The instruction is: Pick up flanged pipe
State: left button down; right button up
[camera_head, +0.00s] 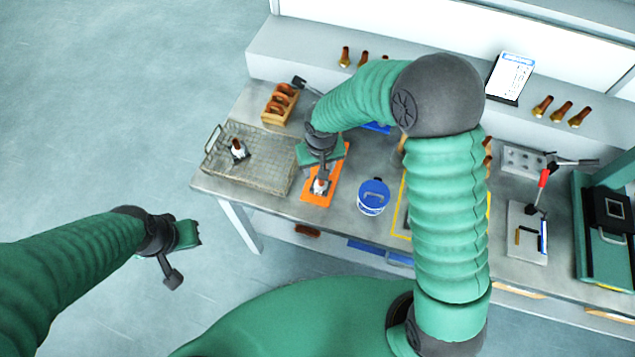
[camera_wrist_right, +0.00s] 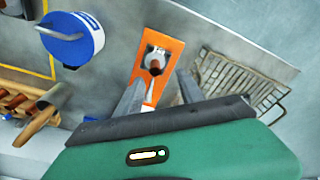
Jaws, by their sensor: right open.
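A flanged pipe (camera_head: 320,187), with a pale square flange and a brown-red pipe end, stands on an orange mat (camera_head: 312,198) on the bench. In the right wrist view the flanged pipe (camera_wrist_right: 154,62) shows just beyond and between my fingertips. My right gripper (camera_wrist_right: 160,88) is open and empty above the orange mat (camera_wrist_right: 178,48). In the head view my right gripper (camera_head: 319,174) partly hides the mat and pipe. A second similar flanged piece (camera_head: 238,149) sits in the wire basket (camera_head: 270,172). My left gripper (camera_head: 198,234) is off the bench at the left; its jaws are unclear.
A blue-lidded white tub (camera_head: 373,197) stands right of the mat. A wooden holder (camera_head: 279,105) with brown parts is behind the basket. A clamp fixture (camera_head: 527,222) and green machine (camera_head: 598,235) are at the right. Brass-coloured parts (camera_head: 560,111) line the back shelf.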

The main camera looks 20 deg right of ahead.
aim_at(321, 183)
jog(key=f, duration=0.2)
jog(key=f+p, duration=0.1)
jog(key=f, duration=0.2)
jog(key=d+f+p, duration=0.1)
jog(key=f, duration=0.1)
jog(key=shift+w+d+f, duration=0.1)
jog(key=shift+w+f, duration=0.25)
jog(key=shift+f, duration=0.05)
jog(key=shift+c, duration=0.5)
jog(key=shift+a, duration=0.2)
jog(key=shift+c, duration=1.1)
jog(key=shift+d, duration=0.1)
grip_shut()
